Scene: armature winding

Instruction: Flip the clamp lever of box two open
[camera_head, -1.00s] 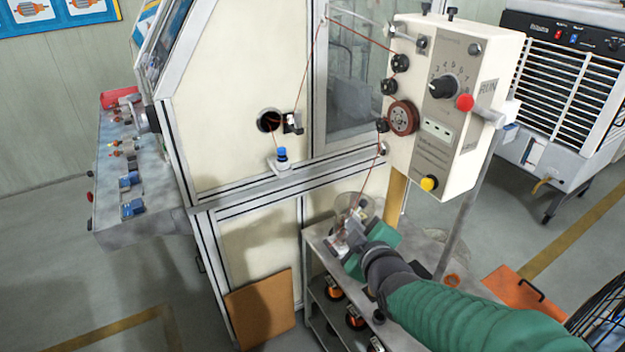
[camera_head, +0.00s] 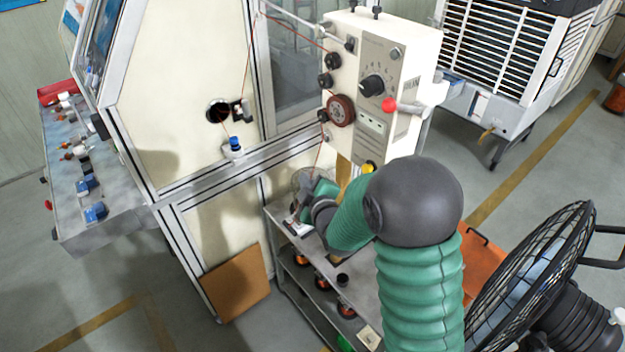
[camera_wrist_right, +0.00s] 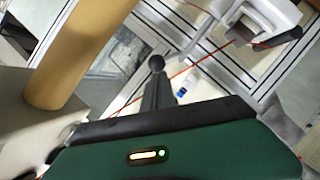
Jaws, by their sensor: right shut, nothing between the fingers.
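A white control box (camera_head: 378,60) with a dial, a red knob and a brown wheel stands on a post in the head view. I cannot tell whether it is box two, and I make out no clamp lever for certain. My right gripper (camera_head: 303,212) is below and left of this box, above the shelf cart, partly hidden by my own arm. In the right wrist view its fingers (camera_wrist_right: 157,92) are shut and empty. A small dark ball (camera_wrist_right: 157,62) shows at their tips; I cannot tell whether it touches them. My left gripper is not in view.
A cream machine cabinet (camera_head: 165,60) stands left of the box, with red wire running across. A shelf cart (camera_head: 283,235) holding spools is below. A black fan (camera_head: 535,270) stands at right. A tan cylinder (camera_wrist_right: 75,50) and a white part (camera_wrist_right: 262,18) show in the wrist view.

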